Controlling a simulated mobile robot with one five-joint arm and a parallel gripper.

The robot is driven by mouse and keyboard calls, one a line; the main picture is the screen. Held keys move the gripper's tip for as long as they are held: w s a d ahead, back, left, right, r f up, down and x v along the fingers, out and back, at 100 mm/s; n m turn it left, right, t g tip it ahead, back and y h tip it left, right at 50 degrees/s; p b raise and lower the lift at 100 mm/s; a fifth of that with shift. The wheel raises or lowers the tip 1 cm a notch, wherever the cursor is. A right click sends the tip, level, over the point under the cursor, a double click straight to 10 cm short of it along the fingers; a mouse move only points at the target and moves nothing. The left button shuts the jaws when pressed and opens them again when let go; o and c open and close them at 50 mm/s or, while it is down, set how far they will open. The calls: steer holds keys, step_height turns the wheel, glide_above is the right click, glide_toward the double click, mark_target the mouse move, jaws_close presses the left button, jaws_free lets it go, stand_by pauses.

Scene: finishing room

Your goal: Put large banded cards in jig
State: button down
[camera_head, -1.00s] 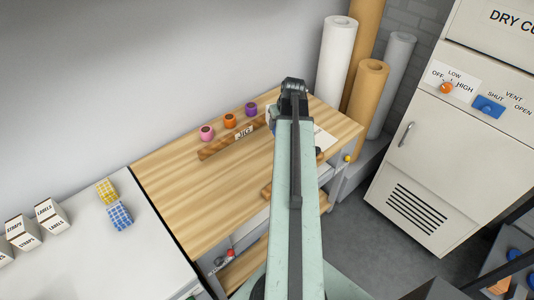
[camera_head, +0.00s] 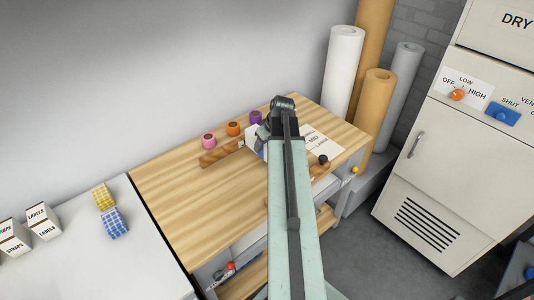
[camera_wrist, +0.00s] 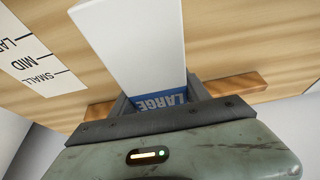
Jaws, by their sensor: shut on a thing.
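A white pack of cards with a blue band marked LARGE (camera_wrist: 165,101) is between the jaws of my gripper (camera_wrist: 162,97) in the wrist view. The pack's white face (camera_wrist: 138,42) extends away from the jaws. In the head view the white pack (camera_head: 252,139) shows just left of my arm, over the workbench, and my arm hides most of the gripper. The jig, a wooden rail (camera_head: 217,154), lies along the back of the bench, its right part hidden by the pack and arm. A wooden rail (camera_wrist: 238,86) passes behind the jaws; contact with the pack cannot be told.
Pink (camera_head: 208,141), orange (camera_head: 233,129) and purple (camera_head: 256,117) rolls stand behind the jig. A size sheet (camera_head: 322,141) lies right of my arm, near a black knob (camera_head: 323,159). Paper rolls (camera_head: 342,75) stand beyond. The bench's left part (camera_head: 185,205) is clear.

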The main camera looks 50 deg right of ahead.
mark_target(264, 151)
step_height(264, 151, down, 4)
steer(key=b, duration=0.3)
steer(key=shift+r, duration=0.3)
steer(key=shift+f, duration=0.2)
steer(key=c, duration=0.5)
jaws_free()
steer(key=shift+r, duration=0.1)
steer(key=p+v, duration=1.1)
steer(key=v, duration=0.1)
steer(key=shift+w, duration=0.15)
steer(key=shift+s+r, duration=0.2)
steer(key=shift+f, duration=0.1)
